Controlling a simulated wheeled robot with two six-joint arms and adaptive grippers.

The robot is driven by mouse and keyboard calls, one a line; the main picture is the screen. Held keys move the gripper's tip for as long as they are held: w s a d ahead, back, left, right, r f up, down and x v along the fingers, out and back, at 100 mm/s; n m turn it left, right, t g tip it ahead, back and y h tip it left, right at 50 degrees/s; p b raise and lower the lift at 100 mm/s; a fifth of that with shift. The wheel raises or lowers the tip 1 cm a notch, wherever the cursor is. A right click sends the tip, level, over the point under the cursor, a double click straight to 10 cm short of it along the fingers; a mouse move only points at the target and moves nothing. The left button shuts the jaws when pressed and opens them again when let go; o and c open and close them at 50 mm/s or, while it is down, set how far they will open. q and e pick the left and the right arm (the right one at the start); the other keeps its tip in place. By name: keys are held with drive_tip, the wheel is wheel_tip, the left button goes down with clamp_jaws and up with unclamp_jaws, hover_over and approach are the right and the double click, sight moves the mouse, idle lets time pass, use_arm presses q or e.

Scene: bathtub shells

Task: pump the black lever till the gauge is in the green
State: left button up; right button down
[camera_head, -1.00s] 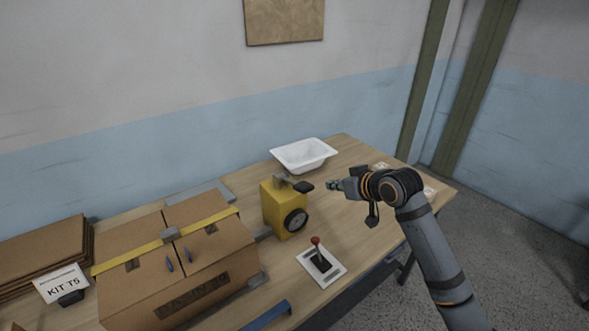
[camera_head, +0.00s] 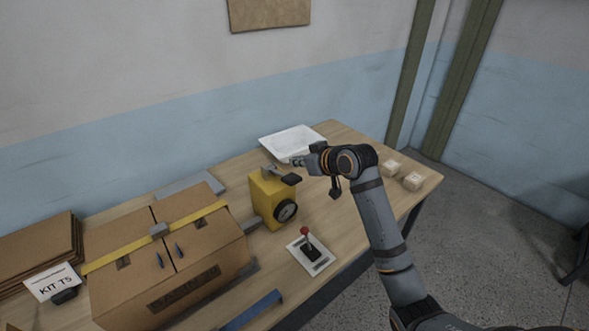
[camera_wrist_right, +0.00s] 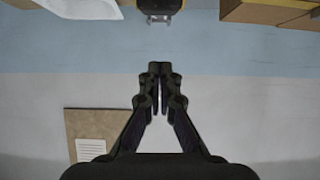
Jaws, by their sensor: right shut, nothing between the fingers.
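The yellow pump (camera_head: 266,203) stands on the table in the head view, with a round dark gauge (camera_head: 286,211) on its front. The gauge's needle and colours are too small to read. The black lever (camera_head: 291,180) sticks out to the right from the pump's top; its dark end also shows at the top edge of the right wrist view (camera_wrist_right: 160,5). My right gripper (camera_head: 297,161) is shut and empty, just above the lever's end in the picture, with a gap between them. It shows in the right wrist view (camera_wrist_right: 160,68), fingertips together. My left gripper is out of view.
A white tub (camera_head: 283,142) lies behind my right gripper. A strapped cardboard box (camera_head: 205,255) stands left of the pump. A red-knobbed joystick plate (camera_head: 318,264) lies in front. Small blocks (camera_head: 391,168) sit at the table's right end.

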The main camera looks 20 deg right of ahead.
sight(294, 179)
drive_tip(key=p+x, duration=0.1)
drive_tip(key=x, duration=0.2)
drive_tip(key=shift+a+f, duration=0.1)
drive_tip(key=shift+f, duration=0.05)
drive_tip(key=shift+s+d+f+p, duration=0.15)
drive_tip(key=shift+f+p, duration=0.15)
drive_tip(key=shift+f, duration=0.3)
drive_tip(key=shift+s+d+f+p, duration=0.1)
drive_tip(key=shift+f+p, duration=0.2)
drive_tip(key=shift+f, duration=0.35)
drive_tip(key=shift+s+d+f, duration=0.15)
drive_tip(key=shift+s+f, duration=0.15)
drive_tip(key=shift+f, duration=0.15)
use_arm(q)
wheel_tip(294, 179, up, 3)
use_arm(e)
drive_tip(key=shift+f, duration=0.1)
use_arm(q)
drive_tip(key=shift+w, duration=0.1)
use_arm(e)
drive_tip(key=shift+w, duration=0.1)
